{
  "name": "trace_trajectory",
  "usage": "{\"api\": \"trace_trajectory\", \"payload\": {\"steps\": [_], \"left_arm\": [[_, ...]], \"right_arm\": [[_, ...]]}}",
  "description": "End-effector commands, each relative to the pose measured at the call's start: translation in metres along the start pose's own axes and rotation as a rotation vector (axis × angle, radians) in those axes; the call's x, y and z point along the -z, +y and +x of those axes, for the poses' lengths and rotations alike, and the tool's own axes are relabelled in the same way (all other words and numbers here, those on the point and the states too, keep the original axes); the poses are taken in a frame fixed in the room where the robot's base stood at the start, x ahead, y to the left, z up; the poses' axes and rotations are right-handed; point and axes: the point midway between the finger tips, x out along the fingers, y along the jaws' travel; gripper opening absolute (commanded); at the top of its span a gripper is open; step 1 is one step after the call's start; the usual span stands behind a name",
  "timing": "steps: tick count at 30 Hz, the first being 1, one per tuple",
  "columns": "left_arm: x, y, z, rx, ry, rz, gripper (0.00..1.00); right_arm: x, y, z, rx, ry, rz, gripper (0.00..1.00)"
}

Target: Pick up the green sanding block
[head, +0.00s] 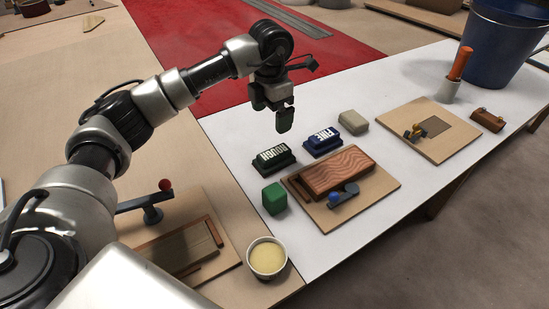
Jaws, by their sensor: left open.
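A dark green block lettered ROUGH (273,157) lies on the white table top, its lettering facing up. A plain, brighter green block (274,198) stands a little nearer to me, left of a wooden board. I cannot tell for sure which of the two is the sanding block. My left gripper (285,118) is open and points down, beyond the ROUGH block in the picture and apart from it. Nothing shows between its fingers. My right gripper is out of view.
A blue block lettered FINE (323,141) and a beige block (353,122) lie right of the ROUGH block. A board (369,200) holds a dark wood piece and a blue-knobbed clamp. A cup (267,258) stands in front. A blue bucket (498,45) is far right.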

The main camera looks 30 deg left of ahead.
Motion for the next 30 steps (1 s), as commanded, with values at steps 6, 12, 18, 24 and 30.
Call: {"api": "trace_trajectory", "payload": {"steps": [6,12,18,24,30], "left_arm": [[0.0,0.0,0.026,0.0,0.0,0.0,0.94],[0.0,0.0,0.04,0.001,0.002,0.0,0.94],[0.0,-0.001,0.071,0.002,0.004,0.0,0.94],[-0.001,-0.001,0.088,0.0,0.001,0.0,0.94],[-0.003,-0.007,0.113,0.002,0.004,0.001,0.94]], "right_arm": [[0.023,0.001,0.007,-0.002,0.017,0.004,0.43],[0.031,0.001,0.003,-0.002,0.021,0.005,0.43],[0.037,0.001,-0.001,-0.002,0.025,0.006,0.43],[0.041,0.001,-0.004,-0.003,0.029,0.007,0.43],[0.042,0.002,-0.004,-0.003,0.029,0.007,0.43]]}}
